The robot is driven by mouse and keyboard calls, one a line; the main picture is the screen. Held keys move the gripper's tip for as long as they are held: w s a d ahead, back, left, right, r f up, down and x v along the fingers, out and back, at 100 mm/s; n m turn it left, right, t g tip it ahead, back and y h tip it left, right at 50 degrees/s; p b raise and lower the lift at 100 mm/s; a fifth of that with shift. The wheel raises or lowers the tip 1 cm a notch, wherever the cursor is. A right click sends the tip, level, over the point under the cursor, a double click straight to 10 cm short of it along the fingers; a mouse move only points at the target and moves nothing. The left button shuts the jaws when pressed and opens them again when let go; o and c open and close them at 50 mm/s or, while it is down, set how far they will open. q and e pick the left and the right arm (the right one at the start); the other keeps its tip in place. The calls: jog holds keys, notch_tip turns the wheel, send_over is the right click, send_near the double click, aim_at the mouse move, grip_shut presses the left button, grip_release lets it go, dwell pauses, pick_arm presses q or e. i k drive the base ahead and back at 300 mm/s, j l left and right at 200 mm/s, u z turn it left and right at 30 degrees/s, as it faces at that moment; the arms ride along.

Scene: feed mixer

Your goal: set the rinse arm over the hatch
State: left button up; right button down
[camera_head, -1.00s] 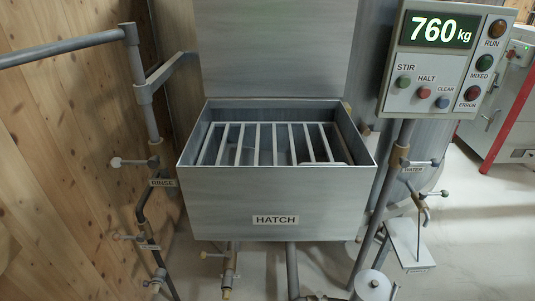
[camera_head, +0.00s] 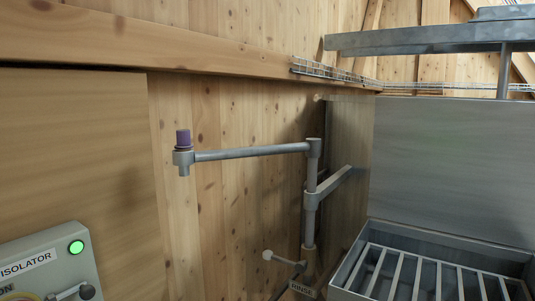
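The rinse arm (camera_head: 250,152) is a grey pipe that reaches left from the top of its upright post (camera_head: 310,205), in front of the wooden wall. Its free end carries a purple knob (camera_head: 183,138) above a short downward nozzle (camera_head: 184,165). The arm points away from the hatch. The hatch (camera_head: 430,270) is a grey metal box with a slatted grate at the lower right, its lid (camera_head: 455,165) raised upright behind it. Neither gripper shows.
A grey isolator box (camera_head: 45,265) with a lit green lamp is at the lower left. A bracket (camera_head: 335,185) ties the post to the right. A wire tray and a metal beam (camera_head: 430,40) run overhead. The space above the grate looks clear.

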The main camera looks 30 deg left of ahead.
aim_at(312, 147)
jog(key=i+l+u, duration=0.1)
jog(key=i+l, duration=0.25)
jog(key=l, duration=0.3)
jog(key=u, duration=1.7)
